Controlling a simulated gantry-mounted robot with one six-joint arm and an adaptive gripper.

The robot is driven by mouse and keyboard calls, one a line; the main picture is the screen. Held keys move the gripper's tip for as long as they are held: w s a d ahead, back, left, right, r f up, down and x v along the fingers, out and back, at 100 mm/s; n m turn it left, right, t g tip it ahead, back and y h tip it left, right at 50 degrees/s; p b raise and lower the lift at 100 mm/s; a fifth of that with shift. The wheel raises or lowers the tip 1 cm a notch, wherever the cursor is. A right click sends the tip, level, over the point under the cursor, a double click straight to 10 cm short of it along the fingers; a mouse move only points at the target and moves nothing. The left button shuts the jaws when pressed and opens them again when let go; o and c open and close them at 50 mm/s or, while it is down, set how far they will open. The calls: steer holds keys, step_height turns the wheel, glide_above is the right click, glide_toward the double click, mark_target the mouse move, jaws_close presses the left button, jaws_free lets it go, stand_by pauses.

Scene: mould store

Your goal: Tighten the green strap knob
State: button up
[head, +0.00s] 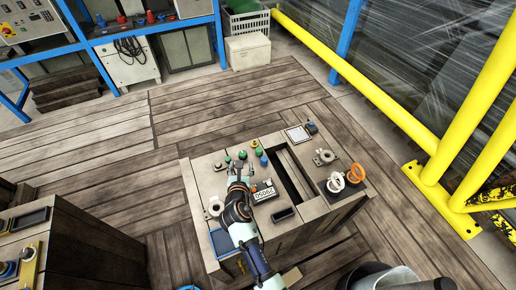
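My gripper (236,170) is over the left half of a workbench (202,175), pointing towards the bench's far side. Small green knob-like parts show just past its fingertips, one at its left (228,158) and one at its right (242,155). Another green part (259,152) is further right. I cannot tell which of these is the strap knob, or whether the gripper touches one. The fingers are too small and partly hidden by the arm to show whether they are open. No strap can be made out.
A yellow knob (254,144) and a blue knob (264,161) stand close by. A labelled box (264,191) lies right of the arm, beside a long slot in the bench. White and orange rings (346,179) sit at the right end. Yellow rails (400,115) stand beyond.

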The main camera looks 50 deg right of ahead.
mark_target(243, 155)
steer(key=shift+s+d+f, duration=0.1)
steer(key=shift+d+f, duration=0.05)
steer(key=shift+f, duration=0.15)
steer(key=b+x, duration=0.5)
steer(key=x, duration=0.2)
steer(key=shift+f+b, duration=0.15)
steer(key=shift+b, duration=0.15)
steer(key=shift+w+d, duration=0.2)
steer(key=shift+w, duration=0.1)
jaws_close()
